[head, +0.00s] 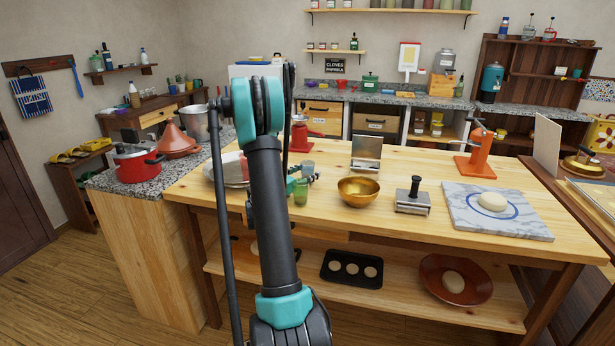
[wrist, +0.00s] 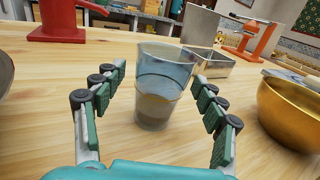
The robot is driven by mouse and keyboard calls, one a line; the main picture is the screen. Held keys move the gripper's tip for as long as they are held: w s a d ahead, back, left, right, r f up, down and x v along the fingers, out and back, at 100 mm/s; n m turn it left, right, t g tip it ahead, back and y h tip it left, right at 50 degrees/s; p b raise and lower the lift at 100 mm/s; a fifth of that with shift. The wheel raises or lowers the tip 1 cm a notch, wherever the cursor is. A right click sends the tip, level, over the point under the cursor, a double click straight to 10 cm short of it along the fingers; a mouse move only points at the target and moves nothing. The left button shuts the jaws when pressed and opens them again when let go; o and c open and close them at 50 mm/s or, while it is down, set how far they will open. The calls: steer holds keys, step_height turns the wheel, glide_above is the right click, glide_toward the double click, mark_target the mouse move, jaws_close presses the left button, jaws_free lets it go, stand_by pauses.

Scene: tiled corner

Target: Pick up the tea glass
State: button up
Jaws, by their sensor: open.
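A clear, slightly bluish tea glass (wrist: 160,85) stands upright on the wooden table in the wrist view. A band across its middle makes its lower part look different, and I cannot tell whether that is a second glass or its contents. My gripper (wrist: 159,78) is open, with its fingers on either side of the glass and visible gaps between. In the head view the greyish glass (head: 308,166) stands just behind my gripper (head: 313,177), which my arm partly hides. A green glass (head: 300,191) stands closer to the table's front edge.
A golden bowl (head: 359,191) is close on the right, also in the wrist view (wrist: 292,110). A metal stand (head: 367,151) and a red-based device (wrist: 57,22) are behind. A metal press (head: 413,197) and a marble board (head: 520,222) lie farther right.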

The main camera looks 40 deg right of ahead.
steer(key=x, duration=0.4)
steer(key=shift+d, duration=0.15)
steer(key=shift+c, duration=0.5)
steer(key=c, duration=1.4)
